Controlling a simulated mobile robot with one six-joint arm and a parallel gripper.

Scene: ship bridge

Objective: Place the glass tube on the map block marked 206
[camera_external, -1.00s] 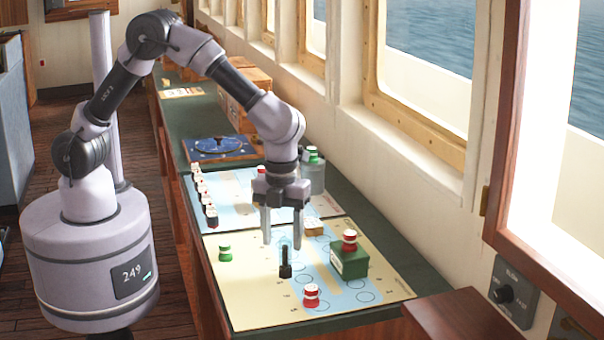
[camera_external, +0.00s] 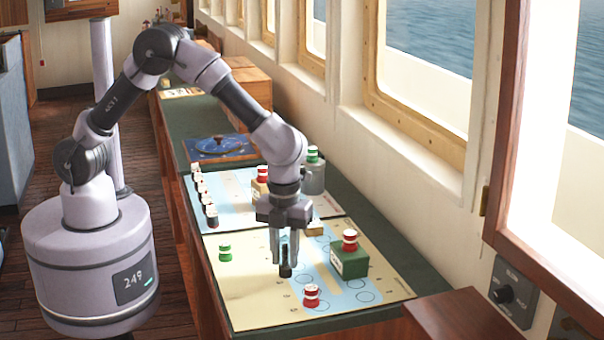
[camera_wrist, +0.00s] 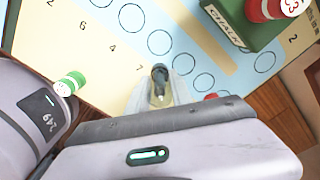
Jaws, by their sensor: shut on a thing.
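My gripper (camera_external: 284,250) points down low over the near chart, its fingers closed around a slim upright piece. I take this piece to be the glass tube (camera_wrist: 160,74); it shows a dark end and a pale, see-through body between the fingers in the wrist view. In the external view its dark part (camera_external: 286,268) shows at the fingertips, close to the chart. I cannot tell if it touches the chart. A green block (camera_external: 351,264) with a red-and-white piece on top stands to the right. I cannot read 206 on any block.
Behind are a grey canister (camera_external: 314,180) and a row of small pieces. The windowed wall bounds the right side.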

